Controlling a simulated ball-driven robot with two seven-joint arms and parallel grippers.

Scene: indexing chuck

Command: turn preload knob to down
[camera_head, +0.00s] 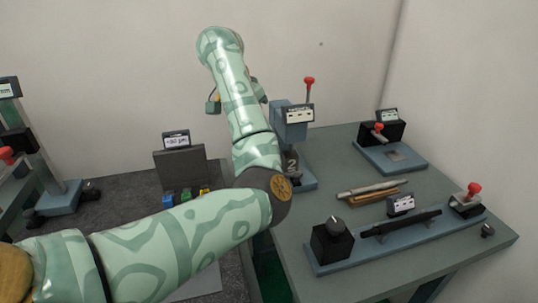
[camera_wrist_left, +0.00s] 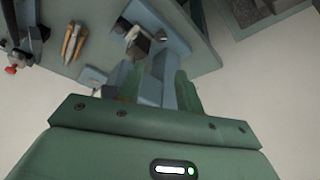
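A dark round knob (camera_head: 334,224) stands on a black block at the near end of a blue base rail; the label writing is too small to read, so I cannot confirm it is the preload knob. A blue-grey upright fixture (camera_head: 293,122) with a red-tipped lever stands behind my arm, its lower part partly covered. My left gripper (camera_wrist_left: 160,88) is open, its green fingers apart with the blue-grey fixture seen between them; contact cannot be told. In the head view my arm mostly hides this gripper. My right gripper is not in view.
Loose rods (camera_head: 368,192) lie mid-table. A black block with a red knob (camera_head: 379,128) stands at the back right, and a red-topped clamp (camera_head: 472,190) on the rail's far end. A dark bin (camera_head: 180,160) with coloured pieces stands left of my arm.

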